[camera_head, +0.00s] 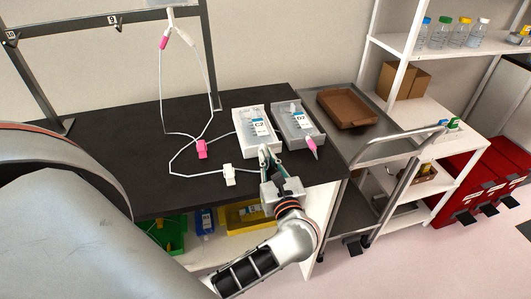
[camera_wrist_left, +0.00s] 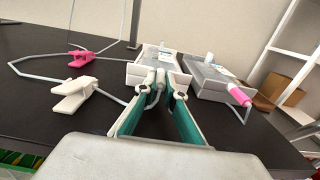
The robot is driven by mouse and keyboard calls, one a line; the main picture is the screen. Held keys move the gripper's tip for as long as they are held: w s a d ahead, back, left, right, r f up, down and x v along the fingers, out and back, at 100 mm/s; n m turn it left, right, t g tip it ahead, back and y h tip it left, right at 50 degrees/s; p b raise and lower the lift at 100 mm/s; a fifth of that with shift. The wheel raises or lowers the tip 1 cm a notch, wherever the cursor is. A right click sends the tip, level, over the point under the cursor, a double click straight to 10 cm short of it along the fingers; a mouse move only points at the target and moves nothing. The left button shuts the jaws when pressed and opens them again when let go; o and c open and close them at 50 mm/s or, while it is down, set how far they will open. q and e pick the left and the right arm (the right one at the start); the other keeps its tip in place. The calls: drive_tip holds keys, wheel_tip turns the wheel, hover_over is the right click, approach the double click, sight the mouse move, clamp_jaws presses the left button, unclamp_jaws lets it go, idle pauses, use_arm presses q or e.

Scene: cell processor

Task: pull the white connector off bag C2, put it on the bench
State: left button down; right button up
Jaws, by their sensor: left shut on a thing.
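Bag C2 (camera_head: 259,127) lies in a white tray (camera_head: 239,123) near the right end of the dark bench (camera_head: 120,160). In the left wrist view the white tray (camera_wrist_left: 139,72) is straight ahead. My left gripper (camera_head: 268,158) is at the tray's near end. In the left wrist view its teal-padded fingers (camera_wrist_left: 160,94) are shut around the white connector (camera_wrist_left: 158,80) at the near end of bag C2. The fingers partly hide the connector, and I cannot tell whether it is still joined to the bag. My right gripper is not in view.
Beside it, bag D2 (camera_head: 295,116) lies in a grey tray with a pink connector (camera_head: 311,145). A pink clamp (camera_head: 202,149) and a white clamp (camera_head: 229,174) sit on tubing on the bench. The bench left of the tubing is clear. A cart with a brown tray (camera_head: 347,107) stands right.

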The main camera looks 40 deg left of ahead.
sight(270, 173)
use_arm(q)
drive_tip(key=shift+s+d, duration=0.2)
drive_tip(key=shift+d, duration=0.05)
drive_tip(key=shift+s+d, duration=0.2)
drive_tip(key=shift+s+d, duration=0.1)
drive_tip(key=shift+d, duration=0.05)
drive_tip(key=shift+v, duration=0.9)
drive_tip(key=shift+s+d+b, duration=0.1)
drive_tip(key=shift+b, duration=0.25)
drive_tip(key=shift+f+b, duration=1.1)
drive_tip(key=shift+f, duration=0.15)
idle(0.4)
drive_tip(key=c, duration=2)
unclamp_jaws()
drive_tip(key=shift+c, duration=0.2)
